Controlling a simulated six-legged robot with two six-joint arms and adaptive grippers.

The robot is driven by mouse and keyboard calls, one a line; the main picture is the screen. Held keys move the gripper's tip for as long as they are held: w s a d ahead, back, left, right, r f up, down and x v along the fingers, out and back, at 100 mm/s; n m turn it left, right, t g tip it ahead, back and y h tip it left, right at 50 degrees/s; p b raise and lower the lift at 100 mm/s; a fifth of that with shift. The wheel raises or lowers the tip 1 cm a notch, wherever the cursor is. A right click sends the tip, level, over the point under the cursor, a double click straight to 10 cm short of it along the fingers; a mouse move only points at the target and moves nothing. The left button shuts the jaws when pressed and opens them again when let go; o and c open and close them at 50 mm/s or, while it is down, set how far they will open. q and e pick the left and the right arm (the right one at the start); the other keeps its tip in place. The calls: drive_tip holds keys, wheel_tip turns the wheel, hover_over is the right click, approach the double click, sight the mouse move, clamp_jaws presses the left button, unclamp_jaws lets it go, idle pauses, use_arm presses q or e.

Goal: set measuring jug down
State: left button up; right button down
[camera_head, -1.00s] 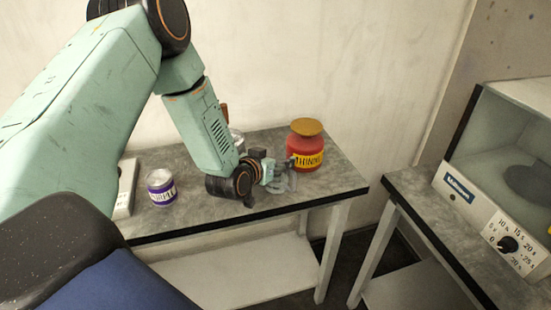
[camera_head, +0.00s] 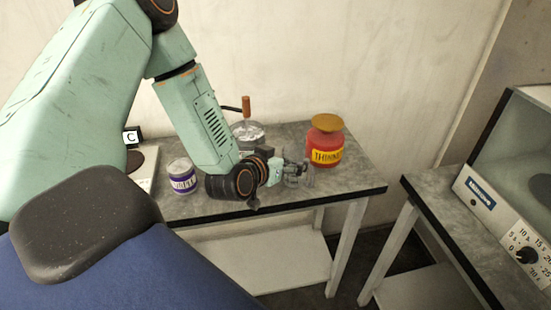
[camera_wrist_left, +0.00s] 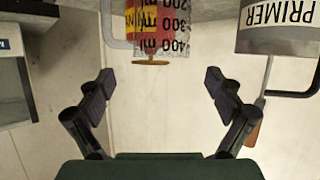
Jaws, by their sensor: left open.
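The clear measuring jug (camera_head: 303,178) stands upright on the grey worktable (camera_head: 352,186), just in front of the red thinner container (camera_head: 325,148). In the left wrist view the jug (camera_wrist_left: 176,30) appears upside down, with black ml marks and a pale handle on its left. The thinner's red and yellow show through it. My left gripper (camera_head: 286,172) is beside the jug in the head view. In the wrist view its two fingers (camera_wrist_left: 158,84) are spread, and the jug lies beyond the tips with a gap. My right gripper is in neither view.
A primer can (camera_wrist_left: 280,32) with a wooden-handled tool is at the upper right of the wrist view; it stands behind my wrist in the head view (camera_head: 252,136). A purple-labelled tin (camera_head: 182,178) stands left. A dial-fronted cabinet (camera_head: 500,215) is on the right table.

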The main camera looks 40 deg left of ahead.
use_arm(q)
drive_tip(key=shift+p+v, duration=0.8)
drive_tip(key=shift+v, duration=2.1)
drive_tip(key=shift+s+a, duration=0.1)
drive_tip(key=b, duration=0.3)
approach(302, 149)
drive_tip(key=x, duration=0.5)
drive_tip(key=shift+f, duration=0.15)
